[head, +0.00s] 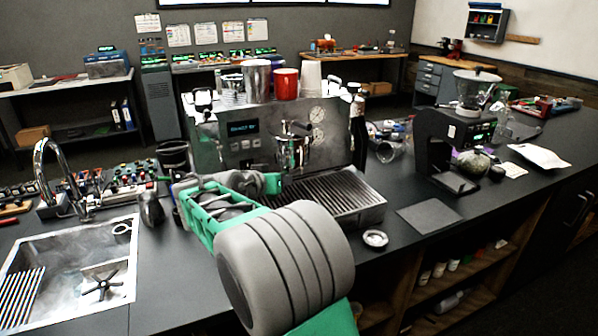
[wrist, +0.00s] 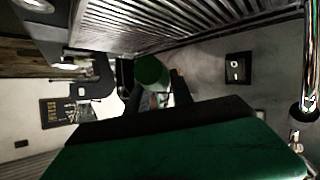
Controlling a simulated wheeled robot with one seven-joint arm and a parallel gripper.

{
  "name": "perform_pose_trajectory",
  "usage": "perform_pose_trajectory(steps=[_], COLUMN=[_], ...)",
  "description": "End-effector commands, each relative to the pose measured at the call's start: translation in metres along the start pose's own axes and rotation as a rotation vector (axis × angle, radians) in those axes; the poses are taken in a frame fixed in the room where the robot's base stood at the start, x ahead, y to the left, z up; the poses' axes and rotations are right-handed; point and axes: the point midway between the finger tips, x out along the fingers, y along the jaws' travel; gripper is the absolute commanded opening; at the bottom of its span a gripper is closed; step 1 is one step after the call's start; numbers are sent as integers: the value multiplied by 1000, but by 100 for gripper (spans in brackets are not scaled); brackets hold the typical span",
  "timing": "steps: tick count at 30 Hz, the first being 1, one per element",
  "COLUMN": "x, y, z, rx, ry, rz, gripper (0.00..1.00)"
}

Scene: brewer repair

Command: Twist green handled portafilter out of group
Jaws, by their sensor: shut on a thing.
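The espresso machine (head: 225,140) stands on the dark counter, its lit display facing me. My arm reaches in from the front, and my gripper (head: 268,183) is at the machine's front, just left of the drip tray (head: 335,197). In the wrist view my gripper (wrist: 157,92) has its dark fingers on either side of the round end of the green handle (wrist: 151,70), shut on it. The portafilter's basket and its joint with the group are hidden or too dark to make out, so I cannot tell the handle's angle in the group.
A sink with a tap (head: 45,170) is at the left. Cups, one of them red (head: 286,85), stand on the machine. A black grinder (head: 445,150) stands to the right, with a dark mat (head: 429,216) before it. A small round metal item (head: 375,239) lies near the counter's front edge.

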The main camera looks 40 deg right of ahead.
Motion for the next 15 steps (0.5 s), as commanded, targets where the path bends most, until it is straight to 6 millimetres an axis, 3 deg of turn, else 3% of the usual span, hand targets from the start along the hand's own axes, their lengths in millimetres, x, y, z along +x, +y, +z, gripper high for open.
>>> perform_pose_trajectory(steps=[15], x=[3], y=[-1], z=[5], rx=[2], ry=[2], rz=[0], gripper=[0])
